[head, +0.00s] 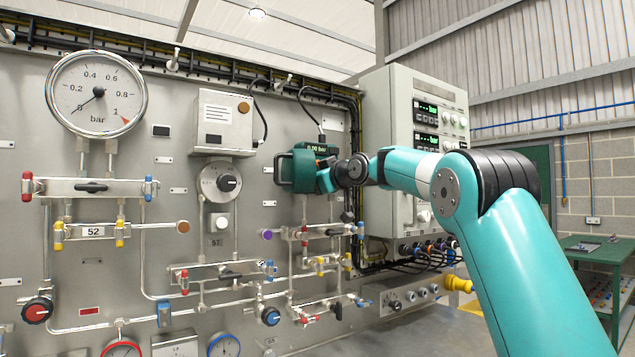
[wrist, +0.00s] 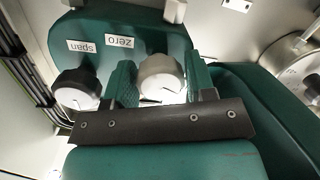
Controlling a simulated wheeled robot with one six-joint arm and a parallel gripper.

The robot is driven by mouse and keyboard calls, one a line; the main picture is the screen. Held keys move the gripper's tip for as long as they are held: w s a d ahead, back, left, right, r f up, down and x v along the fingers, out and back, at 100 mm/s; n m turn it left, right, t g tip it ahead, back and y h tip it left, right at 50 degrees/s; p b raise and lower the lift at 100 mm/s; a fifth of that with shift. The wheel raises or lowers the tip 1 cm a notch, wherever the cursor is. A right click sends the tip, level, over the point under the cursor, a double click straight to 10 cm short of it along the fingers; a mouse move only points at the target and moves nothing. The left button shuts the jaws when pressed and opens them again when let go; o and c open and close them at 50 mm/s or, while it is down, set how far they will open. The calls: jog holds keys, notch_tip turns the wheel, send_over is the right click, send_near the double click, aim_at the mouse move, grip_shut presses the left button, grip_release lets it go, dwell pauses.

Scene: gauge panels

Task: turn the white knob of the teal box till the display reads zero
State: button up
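The teal box (head: 303,168) is on the panel left of my arm in the head view. Its small green display (head: 317,148) appears to read 0.00 bar. In the wrist view the box's face (wrist: 150,25) carries upside-down labels "span" and "zero". A black knob with a pale face (wrist: 77,92) sits left of the fingers by the "span" label. In the head view my wrist hides the knobs.
A round gauge (head: 221,182) is on the panel left of the box. Pipes and valves (head: 325,232) run below it. A grey cabinet (head: 376,130) with displays stands out from the panel behind my arm. A green table (head: 600,248) is at the far right.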

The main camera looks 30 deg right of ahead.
jog(key=shift+o, duration=1.3)
jog(key=s+d+r+b, duration=0.1)
jog(key=s+b, duration=0.4)
jog(key=s, duration=1.2)
jog(key=shift+s+d+r+b, duration=0.15)
jog(key=shift+r+b, duration=0.15)
jog(key=shift+b, duration=0.1)
